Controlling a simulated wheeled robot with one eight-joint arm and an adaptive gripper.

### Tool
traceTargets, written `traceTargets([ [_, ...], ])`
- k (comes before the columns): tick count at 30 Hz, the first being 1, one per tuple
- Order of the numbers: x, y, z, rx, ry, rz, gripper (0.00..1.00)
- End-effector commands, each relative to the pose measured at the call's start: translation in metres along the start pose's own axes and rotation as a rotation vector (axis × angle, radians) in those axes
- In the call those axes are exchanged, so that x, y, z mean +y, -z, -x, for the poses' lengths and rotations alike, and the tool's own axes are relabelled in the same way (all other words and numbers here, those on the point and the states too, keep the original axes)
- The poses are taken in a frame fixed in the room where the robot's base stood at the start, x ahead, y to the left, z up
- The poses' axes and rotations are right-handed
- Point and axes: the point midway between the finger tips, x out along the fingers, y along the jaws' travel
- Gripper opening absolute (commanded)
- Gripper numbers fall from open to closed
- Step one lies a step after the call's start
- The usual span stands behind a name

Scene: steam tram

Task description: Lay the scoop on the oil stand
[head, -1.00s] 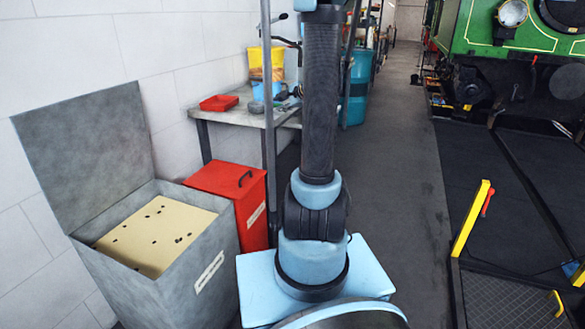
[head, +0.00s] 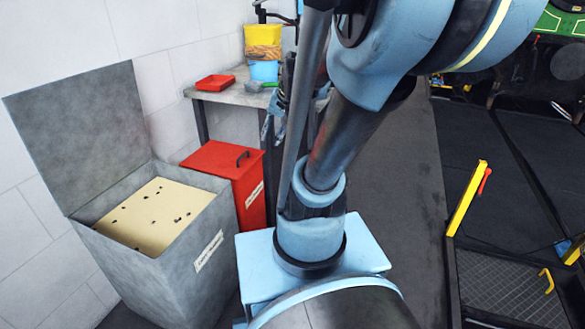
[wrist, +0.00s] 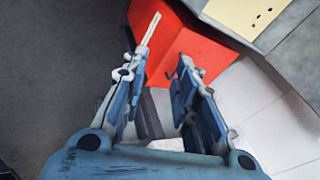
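My gripper (wrist: 158,75) is open in the wrist view, with nothing between its fingers. It points down toward the floor and the red bin. In the head view it shows partly behind my arm, in front of the metal table (head: 222,97). A small grey object (head: 253,87) lies on that table beside the light-blue bucket; it may be the scoop, but it is too small to be sure. No stand is clearly marked as the oil stand; the table bears a red tray (head: 215,82) and stacked yellow and blue buckets (head: 263,50).
A grey bin (head: 160,265) with its lid raised holds sand-coloured fill with dark specks. A red lidded bin (head: 222,160) stands beside it, also in the wrist view (wrist: 190,45). A yellow rail (head: 466,200) borders a grated platform at right. The aisle floor (head: 400,170) is clear.

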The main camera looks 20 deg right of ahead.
Motion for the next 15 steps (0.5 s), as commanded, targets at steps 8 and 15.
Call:
traceTargets([
  [8, 0.049, -0.070, 0.001, -0.073, -0.158, 0.254, 0.27],
  [15, 0.083, -0.104, 0.001, -0.121, -0.254, 0.401, 0.27],
])
